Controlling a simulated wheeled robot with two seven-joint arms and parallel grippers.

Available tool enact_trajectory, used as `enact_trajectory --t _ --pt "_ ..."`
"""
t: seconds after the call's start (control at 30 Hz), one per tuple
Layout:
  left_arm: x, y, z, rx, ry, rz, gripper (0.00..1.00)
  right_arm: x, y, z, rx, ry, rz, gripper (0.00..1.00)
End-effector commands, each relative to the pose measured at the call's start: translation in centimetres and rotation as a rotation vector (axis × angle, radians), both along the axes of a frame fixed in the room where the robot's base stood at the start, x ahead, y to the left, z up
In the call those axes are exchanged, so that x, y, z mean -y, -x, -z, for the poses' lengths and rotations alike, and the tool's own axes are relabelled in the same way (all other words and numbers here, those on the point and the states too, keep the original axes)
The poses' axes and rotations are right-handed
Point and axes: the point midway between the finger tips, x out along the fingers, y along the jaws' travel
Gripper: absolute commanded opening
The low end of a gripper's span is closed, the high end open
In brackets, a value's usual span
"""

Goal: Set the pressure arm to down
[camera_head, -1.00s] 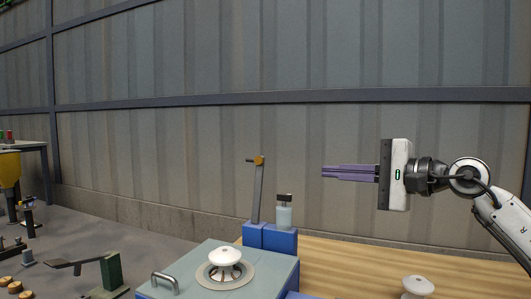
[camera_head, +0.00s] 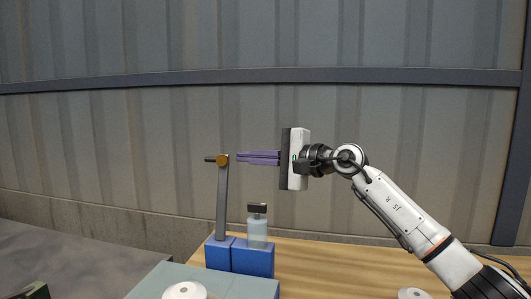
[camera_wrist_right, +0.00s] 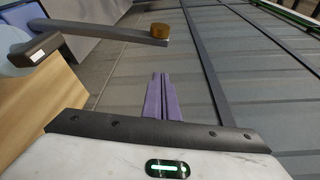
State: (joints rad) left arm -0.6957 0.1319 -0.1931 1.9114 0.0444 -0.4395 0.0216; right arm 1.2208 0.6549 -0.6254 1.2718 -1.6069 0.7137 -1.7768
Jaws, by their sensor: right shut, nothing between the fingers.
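The pressure arm (camera_head: 222,200) is a grey bar that stands nearly upright from a blue base (camera_head: 252,262), with an orange-brown knob and a short dark handle at its top. In the right wrist view the pressure arm (camera_wrist_right: 105,34) runs across the upper left, with its round knob (camera_wrist_right: 160,31) beyond the fingertips. My right gripper (camera_head: 240,158) is shut and empty, its purple fingers level and pointing left at about the height of the knob. In the head view the fingertips look close to the knob; I cannot tell whether they touch. My left gripper is out of view.
A clear bottle-like part with a dark cap (camera_head: 257,226) stands on the blue base beside the arm. White insulator discs (camera_head: 184,291) show at the bottom edge. A wooden table (camera_head: 330,268) extends right. A ribbed wall stands behind.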

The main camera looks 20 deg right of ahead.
Motion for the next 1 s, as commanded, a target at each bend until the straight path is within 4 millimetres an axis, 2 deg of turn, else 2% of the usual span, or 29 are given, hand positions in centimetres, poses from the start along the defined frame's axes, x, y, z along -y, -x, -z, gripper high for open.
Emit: enact_trajectory --t 0.03,0.2,0.43,1.0 --pt "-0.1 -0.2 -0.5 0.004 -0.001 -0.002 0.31 -0.7 -0.6 -0.2 -0.001 -0.003 -0.003 0.00" --pt "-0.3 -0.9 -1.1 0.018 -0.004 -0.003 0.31 -1.4 1.2 -0.6 0.003 0.003 -0.001 0.00" --pt "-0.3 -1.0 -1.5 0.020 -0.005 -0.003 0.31 -2.3 2.6 -0.9 0.001 0.002 0.000 0.00" --pt "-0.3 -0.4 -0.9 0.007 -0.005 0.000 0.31 -3.0 2.9 -0.9 0.013 0.009 -0.005 0.00"
